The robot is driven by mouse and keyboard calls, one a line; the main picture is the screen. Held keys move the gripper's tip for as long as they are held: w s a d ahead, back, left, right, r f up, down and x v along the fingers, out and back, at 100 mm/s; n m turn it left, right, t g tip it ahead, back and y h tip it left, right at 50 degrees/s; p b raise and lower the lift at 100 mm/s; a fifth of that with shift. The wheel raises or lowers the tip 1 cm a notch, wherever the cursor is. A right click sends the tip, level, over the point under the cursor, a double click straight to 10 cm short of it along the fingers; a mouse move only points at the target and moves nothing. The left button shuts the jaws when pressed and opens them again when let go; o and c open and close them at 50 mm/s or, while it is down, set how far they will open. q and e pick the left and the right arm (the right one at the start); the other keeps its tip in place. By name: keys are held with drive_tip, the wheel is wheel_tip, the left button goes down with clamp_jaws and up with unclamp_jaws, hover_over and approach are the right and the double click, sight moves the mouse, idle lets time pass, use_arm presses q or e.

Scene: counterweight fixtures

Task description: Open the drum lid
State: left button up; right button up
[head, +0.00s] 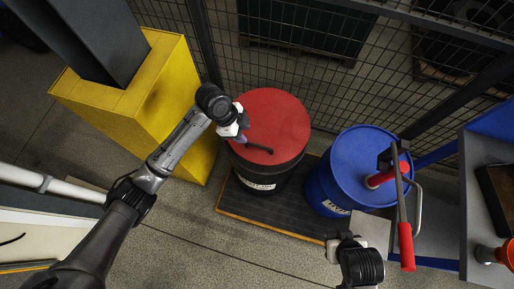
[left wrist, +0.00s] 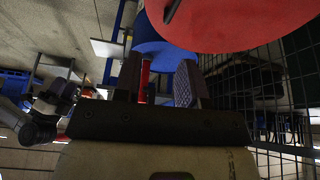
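The drum is dark with a white label (head: 258,186) and a flat red lid (head: 275,112); the lid lies on its top. A black bar handle (head: 258,148) sits on the lid's near left part. My left gripper (head: 242,137) is over the lid's left edge, close to the handle's left end. In the left wrist view its fingers (left wrist: 158,82) are apart with nothing held between them, and the red lid (left wrist: 245,22) fills the upper right. My right gripper (head: 335,247) is low, in front of the blue drum; its finger opening is unclear.
A blue drum (head: 352,160) with a red-handled pump (head: 405,235) stands right of the red-lidded drum. A yellow block (head: 140,90) is at left, wire fencing (head: 300,60) behind, and a bench (head: 477,215) at right.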

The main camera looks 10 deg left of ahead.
sight(259, 146)
use_arm(q)
drive_tip(key=shift+m, duration=0.7)
drive_tip(key=w+b+x, duration=0.1)
drive_tip(key=x, duration=0.3)
drive_tip(key=b+x, duration=0.1)
drive_tip(key=x, duration=0.4)
drive_tip(key=w+a+b+x, duration=0.1)
drive_tip(key=x, duration=0.3)
drive_tip(key=shift+w+d+f, duration=0.15)
drive_tip(key=shift+w+f, duration=0.1)
drive_tip(key=shift+f, duration=0.25)
use_arm(e)
wheel_tip(259, 146, down, 4)
drive_tip(key=shift+r, duration=0.1)
use_arm(q)
drive_tip(key=shift+c, duration=0.2)
use_arm(e)
drive_tip(key=shift+a, duration=0.1)
use_arm(q)
clamp_jaws()
use_arm(e)
drive_tip(key=shift+a, duration=0.1)
